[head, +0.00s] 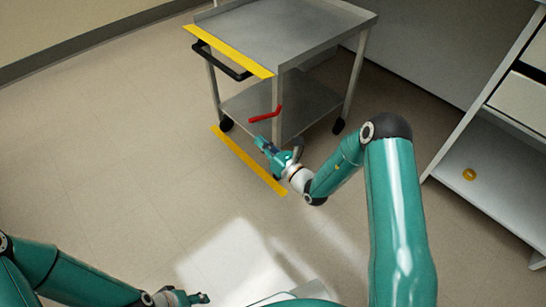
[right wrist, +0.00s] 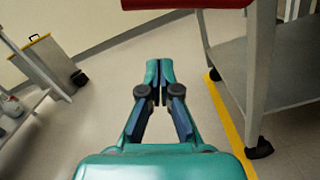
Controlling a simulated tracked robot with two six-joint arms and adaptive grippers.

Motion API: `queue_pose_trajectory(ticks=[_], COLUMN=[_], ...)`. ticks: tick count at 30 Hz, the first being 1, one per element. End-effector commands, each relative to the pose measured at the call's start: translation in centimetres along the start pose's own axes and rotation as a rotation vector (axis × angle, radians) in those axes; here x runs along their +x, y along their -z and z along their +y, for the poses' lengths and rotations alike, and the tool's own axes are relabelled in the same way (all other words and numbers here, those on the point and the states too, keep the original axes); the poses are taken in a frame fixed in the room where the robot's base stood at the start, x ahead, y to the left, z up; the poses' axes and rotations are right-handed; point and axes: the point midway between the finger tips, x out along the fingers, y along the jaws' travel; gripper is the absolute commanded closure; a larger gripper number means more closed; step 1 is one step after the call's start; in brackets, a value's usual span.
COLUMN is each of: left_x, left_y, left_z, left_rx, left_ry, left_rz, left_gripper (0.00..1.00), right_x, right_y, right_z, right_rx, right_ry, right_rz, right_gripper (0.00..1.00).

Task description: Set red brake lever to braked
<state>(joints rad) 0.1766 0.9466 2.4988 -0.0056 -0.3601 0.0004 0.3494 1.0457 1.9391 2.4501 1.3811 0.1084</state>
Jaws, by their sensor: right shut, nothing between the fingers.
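The red brake lever (head: 265,115) is mounted on the near leg of the grey metal cart (head: 322,35), between its two shelves. Its arm slopes down to the left from the leg. My right gripper (head: 262,144) is just below the lever, apart from it, shut and empty. In the right wrist view the closed fingers (right wrist: 160,68) point across the floor, and a red bar (right wrist: 185,4), likely the lever, crosses the top edge. My left gripper (head: 203,298) is low at the bottom edge, far from the cart; its jaw state is unclear.
The cart has a black handle (head: 222,60) and a yellow edge strip (head: 226,50). A yellow floor line (head: 248,161) runs beside its wheels. A shelf unit at right holds a yellow ring (head: 469,174). The floor left of the cart is clear.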

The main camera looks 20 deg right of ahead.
Motion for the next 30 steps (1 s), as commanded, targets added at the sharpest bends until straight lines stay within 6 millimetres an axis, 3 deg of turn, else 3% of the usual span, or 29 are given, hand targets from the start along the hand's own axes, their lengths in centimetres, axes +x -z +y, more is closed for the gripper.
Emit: queue_pose_trajectory(ticks=[1, 4, 9, 21, 30], left_x=[0.5, 0.7, 1.0, 1.0, 0.2], left_y=[0.0, 0.0, 0.0, 0.0, 0.0], left_z=[-0.2, -0.3, -0.4, -0.3, -0.1], left_rx=[0.000, 0.000, 0.000, 0.001, 0.000], left_ry=[0.000, 0.000, 0.000, 0.000, 0.000], left_rz=[0.000, 0.000, 0.000, 0.000, 0.000], left_gripper=[0.53, 0.53, 0.53, 0.53, 0.53], right_x=[0.8, 0.9, 1.3, 1.5, 0.6], right_y=[-0.2, -2.0, -3.5, -3.8, -4.7], right_z=[0.0, -0.1, -0.1, 0.4, -0.7], right_rx=[-0.004, -0.003, 0.000, 0.001, 0.033], right_ry=[-0.002, 0.000, 0.001, -0.001, 0.020], right_rz=[-0.004, -0.004, -0.001, 0.001, -0.006], right_gripper=[1.00, 1.00, 1.00, 1.00, 1.00])
